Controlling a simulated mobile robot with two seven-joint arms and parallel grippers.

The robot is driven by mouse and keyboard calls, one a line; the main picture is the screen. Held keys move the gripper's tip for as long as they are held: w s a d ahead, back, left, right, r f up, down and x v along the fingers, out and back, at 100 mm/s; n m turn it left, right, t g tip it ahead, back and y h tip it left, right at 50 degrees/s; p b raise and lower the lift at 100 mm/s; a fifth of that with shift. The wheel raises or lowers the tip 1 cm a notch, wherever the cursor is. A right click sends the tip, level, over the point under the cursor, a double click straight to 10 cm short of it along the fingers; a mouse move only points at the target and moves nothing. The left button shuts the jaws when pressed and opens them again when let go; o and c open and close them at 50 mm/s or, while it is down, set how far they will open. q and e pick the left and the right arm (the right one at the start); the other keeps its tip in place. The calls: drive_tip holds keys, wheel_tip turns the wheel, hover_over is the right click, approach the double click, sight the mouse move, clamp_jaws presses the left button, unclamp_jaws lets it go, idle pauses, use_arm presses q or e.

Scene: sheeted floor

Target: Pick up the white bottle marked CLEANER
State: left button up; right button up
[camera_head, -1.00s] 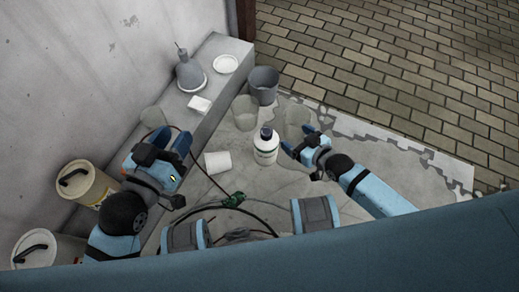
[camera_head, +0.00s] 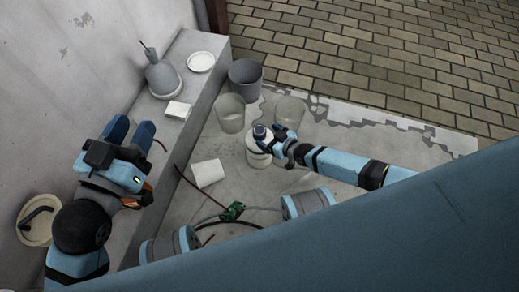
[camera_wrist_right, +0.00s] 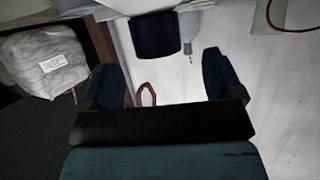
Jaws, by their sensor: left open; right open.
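The white bottle (camera_head: 257,157) with a dark blue cap (camera_head: 260,132) stands upright on the sheeted floor in the head view. Its label cannot be read. My right gripper (camera_head: 272,143) is open at the bottle's right side, close to its upper part, and hides some of it. In the right wrist view the dark cap (camera_wrist_right: 157,36) lies beyond and between the open fingers (camera_wrist_right: 162,80), with part of the white bottle at the top edge. My left gripper (camera_head: 130,132) is open and empty over the ledge at the left, well away from the bottle.
A grey sprayer (camera_head: 162,78), a white dish (camera_head: 201,62) and a white block (camera_head: 177,110) are on the ledge (camera_head: 200,100). Cables lie in front.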

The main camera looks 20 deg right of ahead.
sight(262, 131)
drive_tip(key=shift+w+a+f+b, duration=0.25)
drive_tip(key=shift+w+b, duration=0.2)
drive_tip(key=shift+w, duration=0.1)
drive_tip(key=b+x, duration=0.2)
drive_tip(key=x, duration=0.1)
drive_tip(key=shift+w+a+f, duration=0.1)
drive_tip(key=shift+w, duration=0.2)
drive_tip(key=shift+w+a+b, duration=0.15)
drive_tip(key=shift+w+b, duration=0.05)
drive_tip(key=shift+b, duration=0.1)
use_arm(q)
drive_tip(key=m, duration=0.1)
drive_tip(key=w+a+m+t, duration=0.1)
drive_tip(key=shift+w+r+m+h, duration=0.25)
drive_tip(key=shift+m+h, duration=0.05)
drive_tip(key=shift+h, duration=0.1)
use_arm(e)
clamp_jaws()
